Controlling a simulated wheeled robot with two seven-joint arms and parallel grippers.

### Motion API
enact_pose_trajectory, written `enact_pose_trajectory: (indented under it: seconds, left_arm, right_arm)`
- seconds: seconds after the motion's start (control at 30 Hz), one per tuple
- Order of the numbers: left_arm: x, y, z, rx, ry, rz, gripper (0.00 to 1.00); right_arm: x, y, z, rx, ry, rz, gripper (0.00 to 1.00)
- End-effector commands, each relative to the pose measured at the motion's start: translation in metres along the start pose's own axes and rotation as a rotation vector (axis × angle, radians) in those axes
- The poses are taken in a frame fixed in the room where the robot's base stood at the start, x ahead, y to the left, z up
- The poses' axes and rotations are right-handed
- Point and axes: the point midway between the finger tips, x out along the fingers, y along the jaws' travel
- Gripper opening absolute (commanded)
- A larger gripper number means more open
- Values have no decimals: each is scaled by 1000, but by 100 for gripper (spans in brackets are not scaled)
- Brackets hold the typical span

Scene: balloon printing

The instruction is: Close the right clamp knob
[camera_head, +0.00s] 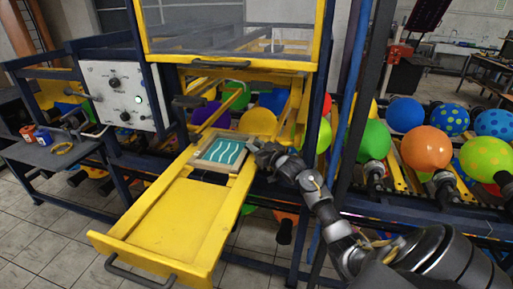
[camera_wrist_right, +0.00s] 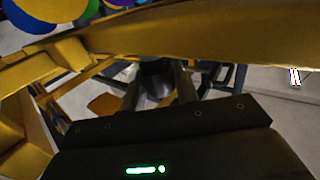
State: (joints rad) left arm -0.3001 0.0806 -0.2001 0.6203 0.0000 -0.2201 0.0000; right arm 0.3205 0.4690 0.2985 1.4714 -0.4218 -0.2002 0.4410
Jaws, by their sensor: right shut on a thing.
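The wooden printing frame (camera_head: 213,169) with a teal wave-patterned screen (camera_head: 219,152) lies on the yellow sliding tray (camera_head: 182,215). My right gripper (camera_head: 258,150) is at the right edge of the frame. In the right wrist view its two dark fingers are on either side of a dark, rounded thing, which looks like the right clamp knob (camera_wrist_right: 156,76); the gripper is shut on it. The fingers and the dim light hide much of the knob, so its turn angle cannot be told. A black clamp handle (camera_head: 188,101) shows at the left side of the machine. My left gripper is out of view.
A yellow-framed clear guard (camera_head: 228,65) stands above the tray. A white control panel (camera_head: 124,96) is at the left. Several balloons, including an orange one (camera_head: 426,149), stand on the rack at right. A blue-black upright (camera_head: 345,120) stands close to my right arm.

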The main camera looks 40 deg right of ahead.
Motion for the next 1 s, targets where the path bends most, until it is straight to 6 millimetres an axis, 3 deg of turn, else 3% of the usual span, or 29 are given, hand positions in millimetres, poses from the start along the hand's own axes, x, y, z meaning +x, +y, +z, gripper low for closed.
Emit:
enact_pose_trajectory:
  seconds: [0.37,0.4,0.57,0.83,1.0]
  left_arm:
    - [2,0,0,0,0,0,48]
    - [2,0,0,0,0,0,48]
    - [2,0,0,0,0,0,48]
    - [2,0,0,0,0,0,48]
    - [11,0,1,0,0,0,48]
  right_arm:
    - [0,-1,0,3,-2,-48,8]
    - [0,-1,0,3,-2,-48,32]
    - [0,0,0,3,-2,-47,50]
    - [-2,0,1,3,-2,-46,50]
    - [-20,1,4,0,-2,-46,50]
